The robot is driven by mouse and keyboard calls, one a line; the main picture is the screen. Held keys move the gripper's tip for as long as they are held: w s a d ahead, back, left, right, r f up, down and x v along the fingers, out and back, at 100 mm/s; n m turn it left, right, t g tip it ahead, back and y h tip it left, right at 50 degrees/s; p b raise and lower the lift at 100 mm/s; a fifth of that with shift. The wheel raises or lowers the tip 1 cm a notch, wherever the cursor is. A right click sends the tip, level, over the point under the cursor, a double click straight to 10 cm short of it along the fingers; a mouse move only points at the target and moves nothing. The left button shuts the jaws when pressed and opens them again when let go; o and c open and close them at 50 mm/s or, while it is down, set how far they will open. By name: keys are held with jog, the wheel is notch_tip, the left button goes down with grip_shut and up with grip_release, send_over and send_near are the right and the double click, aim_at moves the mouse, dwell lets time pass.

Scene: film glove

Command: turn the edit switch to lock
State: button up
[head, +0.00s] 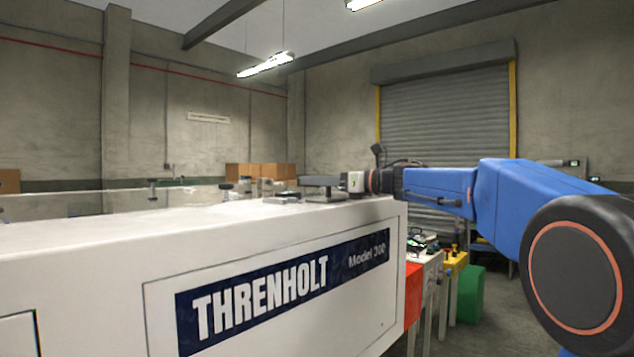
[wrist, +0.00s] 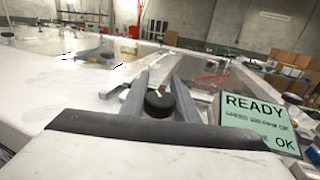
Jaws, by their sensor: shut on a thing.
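A round black knob with a small white mark and a bit of red, seemingly the edit switch (wrist: 158,104), is in the middle of the wrist view. My gripper (wrist: 160,100) has its two grey fingers on either side of the knob and is shut on it. The knob's labels cannot be read, so its setting cannot be told. In the head view my gripper (head: 322,186) is at the far end of the white machine's top, and the knob cannot be made out there.
A green display (wrist: 258,122) reading READY and OK stands right of my gripper. The long white machine (head: 110,240) marked THRENHOLT fills the left of the head view. Small fittings (head: 243,187) stand on its top. Cardboard boxes (head: 260,171) are behind.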

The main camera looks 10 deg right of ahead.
jog(key=shift+s+a+n+g+y, duration=0.1)
jog(key=shift+s+n+g+y, duration=0.05)
jog(key=shift+n+g+y, duration=0.65)
jog(key=o, duration=1.1)
jog(key=shift+s, duration=0.1)
jog(key=v, duration=1.7)
jog(key=shift+r, duration=0.25)
jog(key=shift+r, duration=0.1)
